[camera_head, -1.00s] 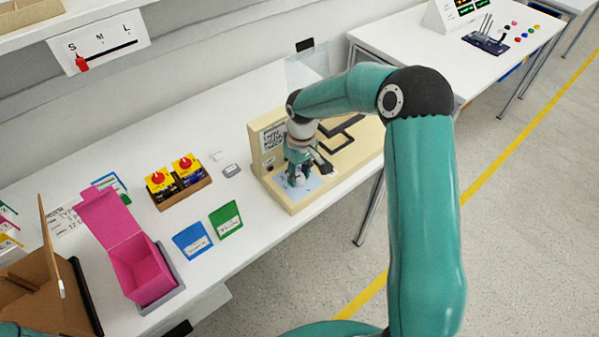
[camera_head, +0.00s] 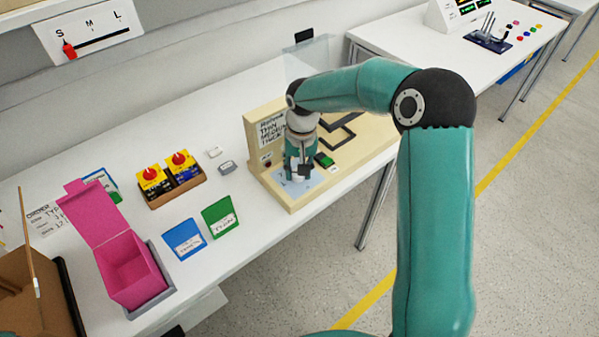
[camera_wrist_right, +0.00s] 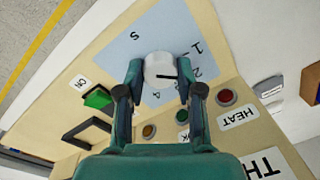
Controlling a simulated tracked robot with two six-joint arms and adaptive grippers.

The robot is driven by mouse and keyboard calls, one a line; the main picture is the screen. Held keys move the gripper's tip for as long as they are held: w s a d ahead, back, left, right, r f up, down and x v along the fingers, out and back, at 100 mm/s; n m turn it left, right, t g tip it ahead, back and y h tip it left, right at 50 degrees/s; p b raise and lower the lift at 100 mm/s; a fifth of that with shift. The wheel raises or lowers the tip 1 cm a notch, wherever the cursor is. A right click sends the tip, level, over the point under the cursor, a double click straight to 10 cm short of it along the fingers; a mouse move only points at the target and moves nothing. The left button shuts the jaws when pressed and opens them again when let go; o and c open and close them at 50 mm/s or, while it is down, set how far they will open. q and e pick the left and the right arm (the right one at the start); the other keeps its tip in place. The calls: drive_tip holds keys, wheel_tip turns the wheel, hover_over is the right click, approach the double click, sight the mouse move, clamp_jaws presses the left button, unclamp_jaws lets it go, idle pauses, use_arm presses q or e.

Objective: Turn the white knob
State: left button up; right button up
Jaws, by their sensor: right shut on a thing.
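The white knob (camera_wrist_right: 160,72) is round with a dark pointer line and sits on a pale blue dial plate (camera_wrist_right: 128,42) with numbers around it. My right gripper (camera_wrist_right: 161,74) is shut on the knob, one finger on each side, in the right wrist view. In the head view my right gripper (camera_head: 298,172) points down over the dial at the near left part of the cream panel (camera_head: 292,207) and mostly hides the knob. My left gripper is out of view.
The panel has a green rocker switch (camera_wrist_right: 98,97), a red button (camera_wrist_right: 226,97) by a HEAT label, and smaller buttons. Left of it on the white table lie red-knobbed yellow boxes (camera_head: 153,178), blue and green cards and an open pink box (camera_head: 130,270).

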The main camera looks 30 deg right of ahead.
drive_tip(key=shift+m, duration=0.5)
drive_tip(key=o, duration=1.2)
drive_tip(key=shift+c, duration=0.2)
wheel_tip(320, 180, up, 12)
drive_tip(key=shift+s+d, duration=0.15)
drive_tip(key=shift+d, duration=0.15)
drive_tip(key=shift+s+f, duration=0.1)
